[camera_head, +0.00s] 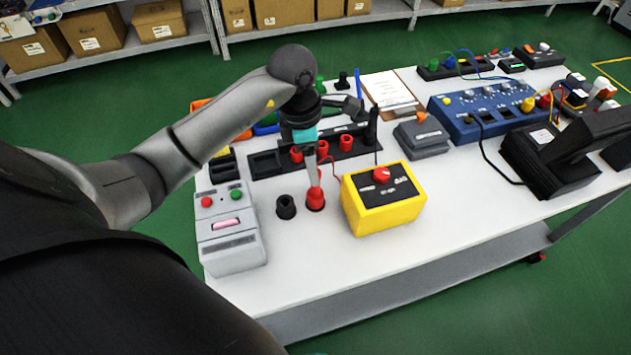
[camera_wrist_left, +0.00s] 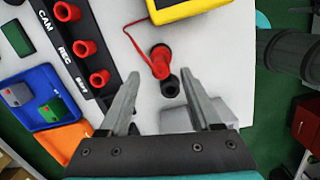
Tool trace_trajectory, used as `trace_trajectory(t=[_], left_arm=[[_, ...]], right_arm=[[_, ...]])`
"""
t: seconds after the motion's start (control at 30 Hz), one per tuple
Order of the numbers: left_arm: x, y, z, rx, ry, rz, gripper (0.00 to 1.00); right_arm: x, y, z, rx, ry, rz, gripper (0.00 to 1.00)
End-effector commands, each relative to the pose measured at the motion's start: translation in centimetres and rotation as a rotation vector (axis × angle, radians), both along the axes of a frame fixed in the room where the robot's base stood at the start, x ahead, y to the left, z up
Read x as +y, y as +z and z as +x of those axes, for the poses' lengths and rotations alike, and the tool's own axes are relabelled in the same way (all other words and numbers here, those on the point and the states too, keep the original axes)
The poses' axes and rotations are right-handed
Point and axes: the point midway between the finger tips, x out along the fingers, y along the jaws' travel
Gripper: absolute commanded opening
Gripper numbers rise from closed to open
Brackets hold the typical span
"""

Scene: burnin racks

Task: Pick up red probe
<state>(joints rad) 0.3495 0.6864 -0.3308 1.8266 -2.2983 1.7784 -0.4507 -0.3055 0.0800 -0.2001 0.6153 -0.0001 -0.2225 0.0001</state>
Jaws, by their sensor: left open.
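The red probe (camera_head: 316,196) stands on the white table left of the yellow meter box (camera_head: 383,197), its foot in a dark round holder. A red lead runs from it towards the yellow box. In the left wrist view the red probe (camera_wrist_left: 160,63) shows between and beyond the finger tips, beside a black round holder (camera_wrist_left: 170,87). My left gripper (camera_head: 314,172) is over the probe, fingers pointing down; in its wrist view (camera_wrist_left: 159,74) the fingers are apart with nothing gripped. Contact with the probe cannot be told.
An empty-looking black holder (camera_head: 286,207) stands just left of the probe. A grey box with red and green buttons (camera_head: 228,228) is further left. A black rack with red sockets (camera_head: 345,142) lies behind. The table's front strip is clear.

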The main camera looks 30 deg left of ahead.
Motion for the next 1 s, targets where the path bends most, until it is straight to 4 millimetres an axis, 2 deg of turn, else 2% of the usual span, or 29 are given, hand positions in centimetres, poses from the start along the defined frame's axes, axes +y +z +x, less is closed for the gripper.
trace_trajectory(t=[0.13, 0.4, 0.7, 0.77, 1.0], left_arm=[[-0.2, -1.1, 0.0, 0.002, 0.002, -0.003, 0.65], [-0.6, -4.8, 0.1, 0.003, 0.002, -0.003, 0.65], [-0.6, -5.4, 0.2, -0.001, 0.000, 0.000, 0.65], [-0.6, -5.4, 0.2, -0.001, 0.000, 0.000, 0.60], [-0.6, -5.4, 0.2, -0.001, 0.000, 0.000, 0.33]], right_arm=[[0.1, 0.1, 1.2, -0.021, -0.001, 0.003, 0.43], [0.1, -0.2, 1.2, -0.022, -0.001, 0.003, 0.43], [0.1, -0.2, 0.9, -0.016, -0.001, 0.003, 0.43], [0.1, -0.2, 0.8, -0.014, -0.001, 0.002, 0.43], [0.1, -0.3, 0.6, -0.011, -0.001, 0.002, 0.43]])
